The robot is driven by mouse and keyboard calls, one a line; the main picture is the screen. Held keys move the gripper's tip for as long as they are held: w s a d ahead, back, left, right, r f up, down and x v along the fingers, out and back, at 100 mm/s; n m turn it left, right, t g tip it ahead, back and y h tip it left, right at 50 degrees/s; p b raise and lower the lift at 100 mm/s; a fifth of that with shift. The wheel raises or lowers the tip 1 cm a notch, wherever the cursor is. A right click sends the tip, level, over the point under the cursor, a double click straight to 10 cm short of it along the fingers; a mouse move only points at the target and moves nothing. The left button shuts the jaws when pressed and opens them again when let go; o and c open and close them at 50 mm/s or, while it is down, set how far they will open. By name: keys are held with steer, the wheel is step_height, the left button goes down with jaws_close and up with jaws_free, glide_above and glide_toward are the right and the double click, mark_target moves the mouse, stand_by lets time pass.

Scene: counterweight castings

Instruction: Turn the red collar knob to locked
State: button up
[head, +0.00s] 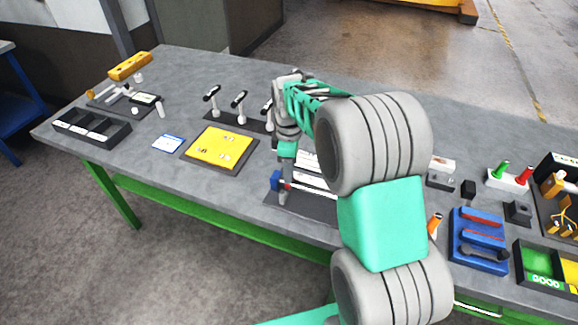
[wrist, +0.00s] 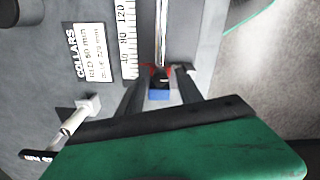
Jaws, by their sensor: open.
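The red collar (wrist: 148,71) shows only as a small strip of red by the metal rod in the wrist view. A blue block (wrist: 159,95) sits just in front of it and hides part of it. My gripper (wrist: 160,76) is open, with one dark finger on each side of the blue block and the red. I cannot tell whether the fingers touch either. In the head view my gripper (head: 286,180) is low over a dark base plate, by the blue block (head: 275,180) and a bit of red (head: 287,186). The knob's setting cannot be read.
A white label (wrist: 91,52) headed COLLARS and a numbered scale (wrist: 127,38) lie beside the rod. A white-bodied lever (wrist: 75,118) stands near the gripper. Levers (head: 239,102), a yellow board (head: 218,147) and a blue fixture (head: 478,240) share the grey bench (head: 180,80).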

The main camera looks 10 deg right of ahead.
steer(key=shift+f, duration=0.2)
steer(key=shift+c, duration=0.5)
jaws_close()
